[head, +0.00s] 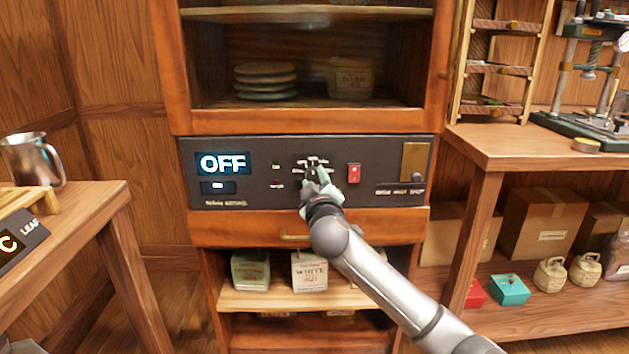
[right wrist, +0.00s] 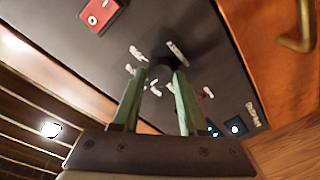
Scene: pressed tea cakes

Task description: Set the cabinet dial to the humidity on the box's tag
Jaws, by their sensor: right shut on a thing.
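The cabinet's dark control panel (head: 230,178) has a lit display (head: 223,163) reading "OFF" and a smaller lit display below it. My right gripper (head: 313,178) reaches the dial in the middle of the panel and hides most of it. In the right wrist view, its two green fingers (right wrist: 160,82) are shut on the black dial knob (right wrist: 158,72), with white marks around it. My left gripper is not in view. No humidity tag is readable; a box (head: 350,80) behind the cabinet glass has small, unclear lettering.
A red switch (head: 354,173) sits right of the dial. Stacked round cakes (head: 265,80) lie inside the cabinet. A drawer (head: 250,229) and a shelf with packages (head: 309,270) are below. Wooden tables stand left (head: 95,215) and right (head: 500,145).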

